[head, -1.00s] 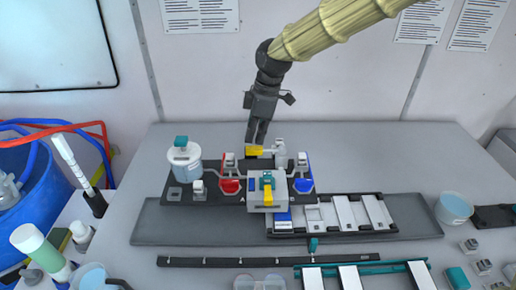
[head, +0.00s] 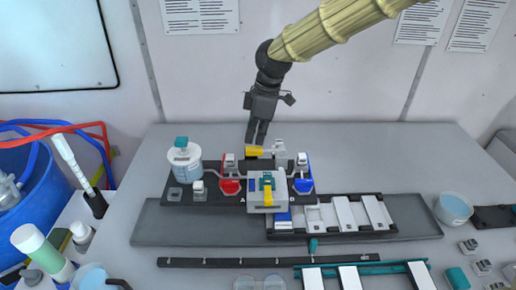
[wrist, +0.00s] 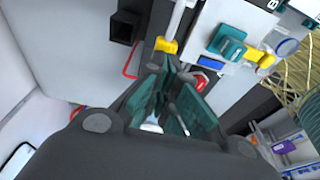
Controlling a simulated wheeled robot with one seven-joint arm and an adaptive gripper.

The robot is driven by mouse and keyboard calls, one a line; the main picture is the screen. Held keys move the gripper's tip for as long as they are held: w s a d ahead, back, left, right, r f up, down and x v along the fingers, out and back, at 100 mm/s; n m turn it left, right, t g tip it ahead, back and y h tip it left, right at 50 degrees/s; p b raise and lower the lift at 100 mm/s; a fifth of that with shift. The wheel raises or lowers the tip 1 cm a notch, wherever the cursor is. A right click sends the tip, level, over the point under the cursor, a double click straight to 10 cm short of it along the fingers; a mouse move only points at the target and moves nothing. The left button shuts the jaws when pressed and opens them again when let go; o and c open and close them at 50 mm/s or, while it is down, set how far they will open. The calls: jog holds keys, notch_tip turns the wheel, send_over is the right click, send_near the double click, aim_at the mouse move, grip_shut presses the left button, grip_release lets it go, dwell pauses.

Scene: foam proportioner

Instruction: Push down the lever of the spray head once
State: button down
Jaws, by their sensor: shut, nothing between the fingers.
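A yellow paddle (head: 254,152), apparently the lever of the spray head, sits at the back of the dark base, beside a pale upright fitting (head: 280,148). My gripper (head: 256,142) points down just above and behind the paddle, shut and empty; I cannot tell whether it touches. In the wrist view, my dark gripper (wrist: 172,82) with teal finger pads is in front of a yellow piece (wrist: 166,45) at the end of a pale rod. A grey box (head: 279,200) with a teal knob and a second yellow part (head: 267,198) stands in front.
A clear jar with a teal cap (head: 184,164) stands left on the base. Red (head: 230,187) and blue (head: 304,186) parts flank the box. A slide rail (head: 386,226) with white plates runs right. The table behind the base is clear up to the wall.

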aim_at(255, 148)
jog(key=shift+f, duration=0.25)
jog(key=shift+f+b, duration=0.55)
jog(key=shift+f, duration=1.1)
jog(key=shift+r+p, duration=3.2)
jog(key=shift+r, duration=0.9)
jog(key=shift+f, duration=0.1)
